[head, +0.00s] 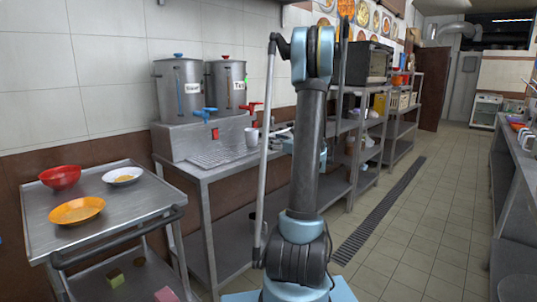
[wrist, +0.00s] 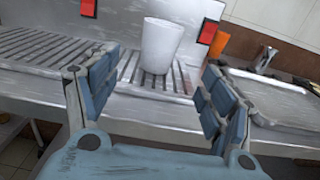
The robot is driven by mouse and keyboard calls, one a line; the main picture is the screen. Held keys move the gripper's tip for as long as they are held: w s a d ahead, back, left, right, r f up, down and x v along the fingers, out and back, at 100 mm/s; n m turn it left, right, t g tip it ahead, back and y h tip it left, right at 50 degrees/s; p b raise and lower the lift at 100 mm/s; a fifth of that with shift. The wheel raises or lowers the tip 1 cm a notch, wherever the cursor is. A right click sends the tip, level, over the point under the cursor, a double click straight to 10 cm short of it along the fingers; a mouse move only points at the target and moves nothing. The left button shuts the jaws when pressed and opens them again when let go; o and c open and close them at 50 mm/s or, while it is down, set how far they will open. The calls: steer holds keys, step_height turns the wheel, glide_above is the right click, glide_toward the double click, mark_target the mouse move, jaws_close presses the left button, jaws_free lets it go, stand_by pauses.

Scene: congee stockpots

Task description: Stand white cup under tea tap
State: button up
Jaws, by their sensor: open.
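The white cup (wrist: 161,46) stands upright on the slatted drip tray (wrist: 35,48) in the wrist view. In the head view the cup (head: 251,136) is below and close to the red tap (head: 249,106) of the right stockpot (head: 226,82), whose label starts with T. I cannot tell if it is straight under the spout. My gripper (wrist: 158,82) is open, its fingers apart on the near left and near right of the cup, with nothing held. In the head view my arm mostly hides the gripper. The taps are out of the wrist view.
The left stockpot (head: 180,88) has a blue tap (head: 205,114). An orange cup (wrist: 219,44) and a sink (wrist: 275,95) are to the right of the tray. A cart (head: 130,218) with bowls stands at the left. The aisle floor (head: 420,210) is clear.

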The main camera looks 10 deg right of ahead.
steer(key=s+a+f+n+g+h, duration=0.15)
steer(key=s+a+n+g, duration=0.25)
steer(key=s+a+n, duration=0.45)
steer(key=s+a+f+n+g+h, duration=0.1)
steer(key=s+a+f+n+g, duration=0.4)
steer(key=s, duration=0.7)
steer(key=s+d+f+n+g+h, duration=0.1)
steer(key=s+f+n+h, duration=0.1)
steer(key=s+n, duration=0.3)
steer(key=s+d+f+n+g+h, duration=0.1)
steer(key=s+d+f+n+h, duration=0.1)
steer(key=s, duration=1)
steer(key=s+d+f+n+g+h, duration=0.1)
steer(key=s+f+n+h, duration=0.3)
steer(key=s+n, duration=0.4)
steer(key=shift+s+d+f, duration=0.55)
steer(key=shift+s+f, duration=0.1)
steer(key=shift+f, duration=0.1)
steer(key=shift+w+f, duration=0.2)
steer(key=shift+w, duration=0.3)
